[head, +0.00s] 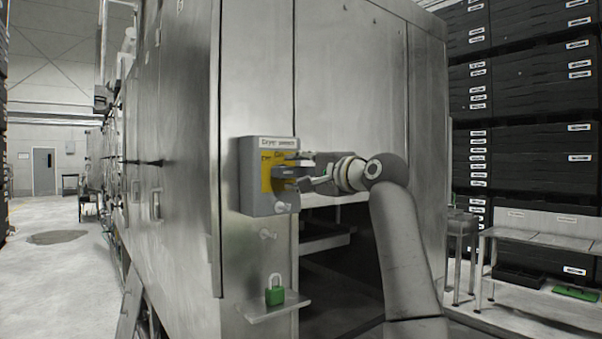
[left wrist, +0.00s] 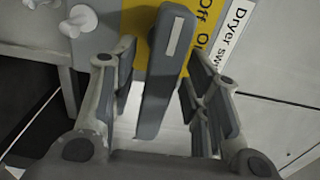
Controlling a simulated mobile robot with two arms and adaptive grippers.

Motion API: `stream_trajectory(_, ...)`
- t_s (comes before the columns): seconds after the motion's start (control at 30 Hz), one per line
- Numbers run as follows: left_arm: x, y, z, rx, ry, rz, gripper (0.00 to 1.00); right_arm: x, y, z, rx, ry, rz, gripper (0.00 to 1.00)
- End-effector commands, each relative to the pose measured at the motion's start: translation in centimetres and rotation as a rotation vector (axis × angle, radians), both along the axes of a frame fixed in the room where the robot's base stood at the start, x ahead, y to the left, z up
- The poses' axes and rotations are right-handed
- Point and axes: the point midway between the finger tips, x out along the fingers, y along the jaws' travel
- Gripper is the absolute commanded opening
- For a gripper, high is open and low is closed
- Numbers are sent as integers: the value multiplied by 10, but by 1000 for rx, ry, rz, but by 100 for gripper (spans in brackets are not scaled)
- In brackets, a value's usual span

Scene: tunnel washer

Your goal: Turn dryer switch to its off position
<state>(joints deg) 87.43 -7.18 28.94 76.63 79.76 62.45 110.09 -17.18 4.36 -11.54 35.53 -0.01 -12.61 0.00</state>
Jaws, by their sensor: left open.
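The dryer switch is a grey box (head: 257,200) with a yellow plate (head: 266,172) and a "Dryer switch" label, on the corner of the steel machine. The plate's "Off" and "On" words show in the left wrist view. The switch's grey handle (left wrist: 168,45) has a pale stripe and stands out from the plate. My left gripper (head: 297,172) is at the front of the box. I cannot tell which word the handle points to. My right gripper is out of view.
Two pale pegs (head: 267,234) stick out at and below the box. A green padlock (head: 275,292) sits on a small shelf (head: 262,309) lower down. A metal table (head: 540,239) and black crates (head: 530,100) stand at right. Floor (head: 60,275) is open at left.

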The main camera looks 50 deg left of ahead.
Motion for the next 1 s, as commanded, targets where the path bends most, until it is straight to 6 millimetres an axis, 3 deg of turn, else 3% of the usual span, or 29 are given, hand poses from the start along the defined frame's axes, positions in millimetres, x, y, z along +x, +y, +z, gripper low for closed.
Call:
stream_trajectory(0.27,0,-13,0,1,1,-2,43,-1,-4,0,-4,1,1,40)
stream_trajectory(0.7,-7,-99,-1,-1,1,-3,43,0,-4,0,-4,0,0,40)
stream_trajectory(1.0,-9,-120,-1,-1,1,1,43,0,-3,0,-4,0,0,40)
